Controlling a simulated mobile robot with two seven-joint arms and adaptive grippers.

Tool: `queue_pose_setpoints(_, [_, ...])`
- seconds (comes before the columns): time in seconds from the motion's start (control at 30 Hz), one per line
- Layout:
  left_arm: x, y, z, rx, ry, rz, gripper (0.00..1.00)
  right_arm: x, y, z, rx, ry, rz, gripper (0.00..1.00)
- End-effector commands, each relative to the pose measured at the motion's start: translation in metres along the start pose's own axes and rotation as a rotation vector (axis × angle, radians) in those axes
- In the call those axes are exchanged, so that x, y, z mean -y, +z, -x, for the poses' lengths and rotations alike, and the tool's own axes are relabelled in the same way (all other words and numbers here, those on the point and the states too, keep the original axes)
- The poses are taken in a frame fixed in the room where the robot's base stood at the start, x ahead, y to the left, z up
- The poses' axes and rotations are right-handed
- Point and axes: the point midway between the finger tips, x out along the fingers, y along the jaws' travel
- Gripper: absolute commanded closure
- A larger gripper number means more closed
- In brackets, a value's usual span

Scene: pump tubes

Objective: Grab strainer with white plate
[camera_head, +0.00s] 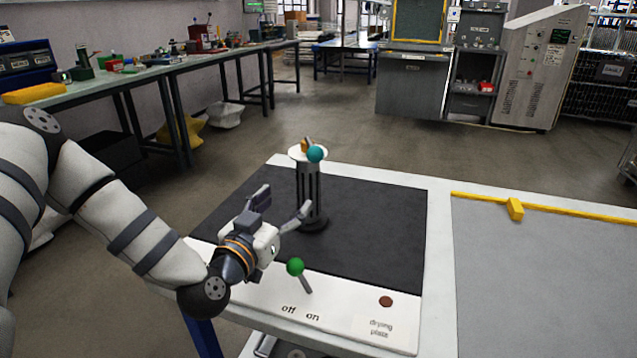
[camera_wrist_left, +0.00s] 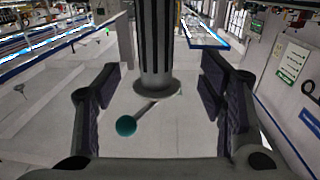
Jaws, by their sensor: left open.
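The strainer is a dark ribbed column (camera_head: 310,192) standing upright on the black mat, with a white round plate (camera_head: 295,153) on top. A teal ball (camera_head: 315,153) on a short lever sits at the plate. My left gripper (camera_head: 281,206) is open and empty, left of and in front of the column, with its fingers pointing toward it. I see no contact. My right gripper is not in view.
A green-knobbed lever (camera_head: 295,267) stands near the gripper, by the "off" and "on" labels on the white front strip. A brown disc (camera_head: 386,301) lies at the "drying plate" label. The black mat (camera_head: 380,230) is clear right of the strainer. A yellow bar (camera_head: 550,209) crosses the grey surface at right.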

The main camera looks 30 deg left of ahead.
Motion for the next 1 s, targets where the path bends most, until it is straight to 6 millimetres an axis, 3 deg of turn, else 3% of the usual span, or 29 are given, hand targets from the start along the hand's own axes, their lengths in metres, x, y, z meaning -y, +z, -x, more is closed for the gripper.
queue_pose_setpoints(0.2, [0.0,0.005,-0.047,0.004,0.0,-0.002,0.36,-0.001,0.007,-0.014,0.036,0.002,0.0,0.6])
queue_pose_setpoints(0.53, [-0.006,0.002,-0.1,0.005,0.0,-0.002,0.36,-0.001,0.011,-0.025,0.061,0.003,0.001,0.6])
queue_pose_setpoints(0.63, [-0.006,0.0,-0.111,0.004,0.0,0.0,0.36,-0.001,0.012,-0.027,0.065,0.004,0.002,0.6])
queue_pose_setpoints(0.83, [-0.006,-0.002,-0.112,0.003,0.001,0.001,0.36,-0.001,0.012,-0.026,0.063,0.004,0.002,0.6])
queue_pose_setpoints(0.87, [-0.006,-0.002,-0.112,0.002,0.001,0.001,0.39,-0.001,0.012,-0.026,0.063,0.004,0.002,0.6])
queue_pose_setpoints(1.0, [-0.006,-0.002,-0.112,0.002,0.001,0.001,0.7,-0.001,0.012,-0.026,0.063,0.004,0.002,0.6])
